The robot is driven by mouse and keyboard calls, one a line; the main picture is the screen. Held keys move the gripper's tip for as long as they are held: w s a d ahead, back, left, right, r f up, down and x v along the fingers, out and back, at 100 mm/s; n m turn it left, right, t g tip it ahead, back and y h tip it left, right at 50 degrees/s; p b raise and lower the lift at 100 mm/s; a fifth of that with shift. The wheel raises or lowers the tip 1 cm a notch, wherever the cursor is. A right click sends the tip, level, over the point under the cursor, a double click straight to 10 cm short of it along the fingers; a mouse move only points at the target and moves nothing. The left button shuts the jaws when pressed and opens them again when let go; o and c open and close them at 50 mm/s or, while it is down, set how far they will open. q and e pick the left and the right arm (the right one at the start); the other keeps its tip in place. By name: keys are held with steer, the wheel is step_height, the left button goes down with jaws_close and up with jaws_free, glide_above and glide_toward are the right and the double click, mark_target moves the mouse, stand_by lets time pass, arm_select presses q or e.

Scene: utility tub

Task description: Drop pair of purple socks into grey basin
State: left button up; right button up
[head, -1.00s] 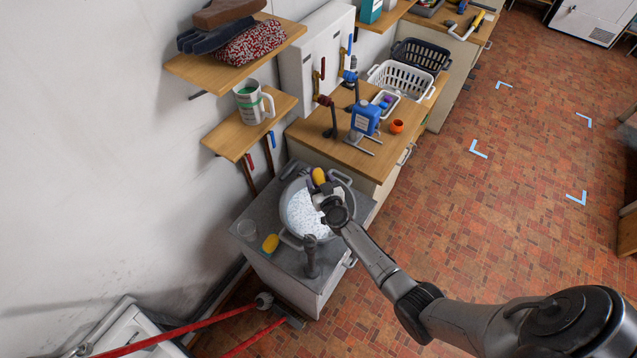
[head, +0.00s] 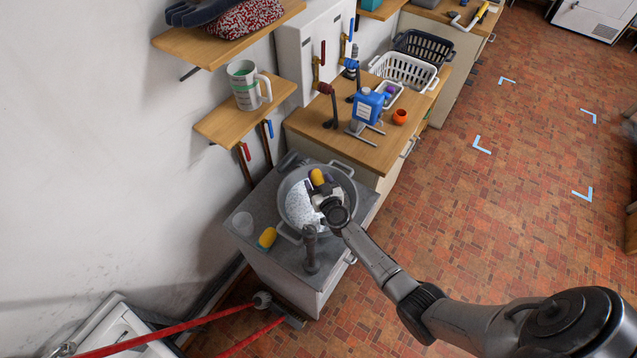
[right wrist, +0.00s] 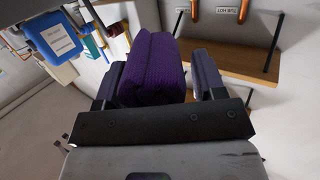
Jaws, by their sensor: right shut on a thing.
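The pair of purple socks (right wrist: 155,65) is a rolled, ribbed bundle between the fingers of my right gripper (right wrist: 160,80) in the right wrist view. In the head view my right gripper (head: 322,190) is over the grey basin (head: 281,207), shut on the socks, which are mostly hidden there by the gripper. The basin is round with handles, stands on the grey counter, and shows a white speckled surface (head: 299,207) inside. I cannot tell the exact height of the socks above it. My left gripper is not in view.
A yellow sponge (head: 267,238) and a clear cup (head: 242,223) stand left of the basin. A dark tap-like post (head: 311,250) rises in front. A blue jug (head: 368,106) and white basket (head: 405,70) are on the wooden counter behind. A shelf with a mug (head: 246,86) hangs above.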

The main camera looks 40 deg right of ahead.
mark_target(319, 180)
steer(key=o, duration=1)
steer(key=shift+r, duration=0.2)
step_height(319, 180, up, 5)
steer(key=p, duration=0.5)
steer(key=shift+f, duration=0.1)
steer(key=s+d+r+p, duration=0.1)
steer(key=s+r, duration=0.1)
steer(key=s, duration=0.1)
steer(key=s+d+r+p, duration=0.2)
steer(key=s, duration=0.2)
steer(key=s+d+r+p, duration=0.1)
steer(key=s+d+p, duration=0.1)
steer(key=s, duration=0.1)
steer(key=shift+s+d+r, duration=0.15)
steer(key=shift+s+r, duration=0.05)
steer(key=shift+r, duration=0.2)
